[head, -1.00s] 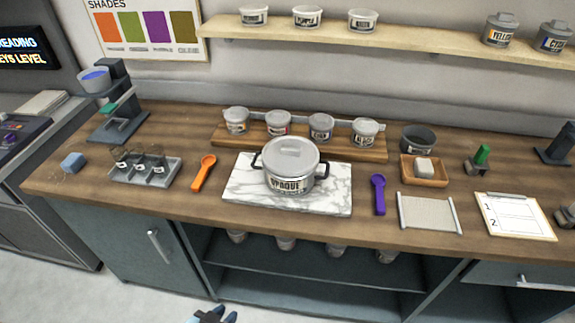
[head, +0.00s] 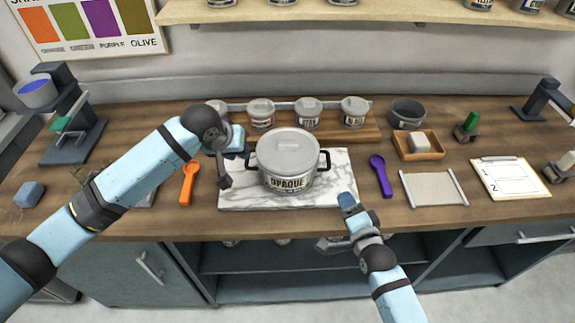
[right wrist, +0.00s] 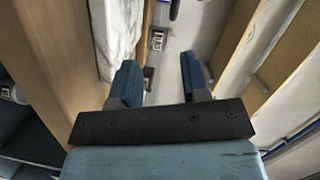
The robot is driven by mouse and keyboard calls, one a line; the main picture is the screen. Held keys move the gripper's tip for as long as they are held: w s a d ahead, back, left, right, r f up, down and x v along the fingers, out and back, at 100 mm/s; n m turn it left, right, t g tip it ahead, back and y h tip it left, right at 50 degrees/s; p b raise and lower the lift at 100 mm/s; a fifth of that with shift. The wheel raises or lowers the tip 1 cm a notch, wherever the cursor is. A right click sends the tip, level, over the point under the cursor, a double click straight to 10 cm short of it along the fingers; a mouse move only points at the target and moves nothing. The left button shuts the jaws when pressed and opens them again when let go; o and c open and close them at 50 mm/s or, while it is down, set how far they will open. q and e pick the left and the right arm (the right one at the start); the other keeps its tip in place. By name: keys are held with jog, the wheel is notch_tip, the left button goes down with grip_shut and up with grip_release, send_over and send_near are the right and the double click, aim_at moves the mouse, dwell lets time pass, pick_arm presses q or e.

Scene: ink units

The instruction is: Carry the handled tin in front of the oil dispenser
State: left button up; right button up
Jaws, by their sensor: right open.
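The handled tin (head: 288,160) is a grey lidded pot labelled OPAQUE, with a dark handle on each side. It stands upright on a white marble slab (head: 240,197). My left gripper (head: 232,165) is close by its left handle; I cannot tell whether they touch or how far its jaws are apart. My right gripper (head: 345,222) is open and empty at the slab's front right edge, apart from the tin. Its two spread fingers show in the right wrist view (right wrist: 160,85). No thing is labelled as the oil dispenser; a dark stand with a blue-topped bowl (head: 38,92) is at the left.
Several small lidded tins, one of them here (head: 307,112), stand on a wooden riser behind the slab. An orange spoon (head: 187,183) and a purple spoon (head: 380,176) flank the slab. A wooden tray (head: 432,153), a roll-ended mat (head: 433,190) and a clipboard (head: 508,178) lie to the right.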

aim_at(329, 166)
jog(key=shift+w+a+r+m+t, duration=0.15)
jog(key=shift+w+r+m, duration=0.15)
jog(key=shift+w+r, duration=0.1)
jog(key=shift+w+a+r+m+t, duration=0.1)
jog(key=shift+w+r+m+t, duration=0.05)
jog(key=shift+w+r+m, duration=0.2)
pick_arm(q)
jog(key=a+r, duration=0.1)
jog(key=w+r+y, duration=0.1)
jog(key=r, duration=0.1)
jog(key=shift+w+a+n, duration=0.2)
jog(key=shift+a+n, duration=0.1)
jog(key=shift+a, duration=0.05)
pick_arm(e)
jog(key=shift+f, duration=0.1)
jog(key=shift+w, duration=0.1)
pick_arm(q)
jog(key=x, duration=1.3)
jog(key=shift+w+d+f, duration=0.1)
jog(key=shift+f, duration=0.25)
pick_arm(e)
jog(key=x, duration=1.3)
jog(key=shift+w+a, duration=0.2)
jog(key=shift+w, duration=0.15)
pick_arm(q)
grip_shut()
pick_arm(e)
jog(key=c, duration=0.5)
grip_shut()
jog(key=shift+f, duration=0.1)
